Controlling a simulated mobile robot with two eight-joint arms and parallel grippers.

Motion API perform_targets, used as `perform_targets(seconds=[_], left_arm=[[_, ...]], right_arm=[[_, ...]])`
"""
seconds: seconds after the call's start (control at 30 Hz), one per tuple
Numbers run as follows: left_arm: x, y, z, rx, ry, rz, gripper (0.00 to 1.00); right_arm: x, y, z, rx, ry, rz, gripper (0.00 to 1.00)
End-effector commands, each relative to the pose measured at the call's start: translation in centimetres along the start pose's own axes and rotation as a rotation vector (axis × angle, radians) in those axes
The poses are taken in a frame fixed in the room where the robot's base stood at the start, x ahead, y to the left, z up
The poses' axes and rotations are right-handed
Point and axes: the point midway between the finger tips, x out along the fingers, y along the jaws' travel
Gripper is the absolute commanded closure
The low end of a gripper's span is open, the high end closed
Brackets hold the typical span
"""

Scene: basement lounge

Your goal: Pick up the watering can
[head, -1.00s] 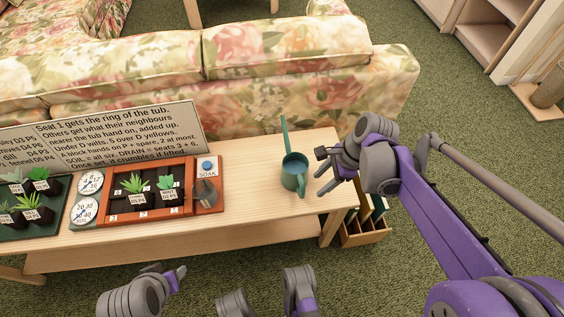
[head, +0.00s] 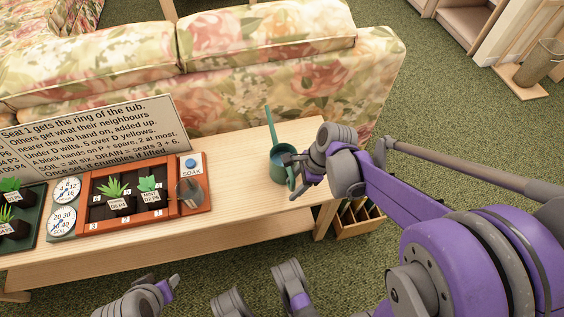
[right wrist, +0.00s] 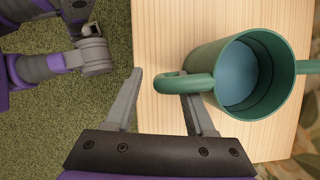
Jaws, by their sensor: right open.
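The green watering can (head: 283,172) stands upright near the right end of the wooden table, its long spout pointing up and away in the head view. Blue shows inside it. In the right wrist view the can (right wrist: 197,55) fills the upper right, its loop handle reaching left over the right-hand finger. My right gripper (head: 299,174) is at the can's right side, over the table end. In the wrist view my right gripper (right wrist: 163,92) is open, the handle's end lying partly between its fingertips. I cannot tell whether they touch.
The wooden table (head: 240,222) also holds a red-brown planter tray (head: 128,221) with a SOAK button, two dials, potted plants and a text sign (head: 95,140). A floral sofa (head: 270,90) stands behind. A wooden slotted box (head: 357,220) sits on the floor right of the table.

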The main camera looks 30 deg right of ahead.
Motion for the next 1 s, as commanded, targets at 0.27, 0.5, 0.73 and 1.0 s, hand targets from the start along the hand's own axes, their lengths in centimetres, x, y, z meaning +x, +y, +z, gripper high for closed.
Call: perform_targets(seconds=[0.27,0.5,0.73,1.0], left_arm=[[0.32,0.0,0.06,0.0,-0.001,0.0,0.5],[0.31,0.0,0.06,0.0,-0.001,0.0,0.5],[0.31,0.0,0.06,0.0,-0.001,0.0,0.5],[0.32,0.0,0.07,0.0,-0.001,0.0,0.5]], right_arm=[[0.85,0.0,0.04,0.0,0.0,0.0,0.45],[0.83,0.0,0.03,0.0,0.0,0.0,0.87],[0.82,0.0,0.03,0.0,0.0,0.0,1.0],[0.82,0.0,0.03,0.0,0.0,0.0,1.0]])
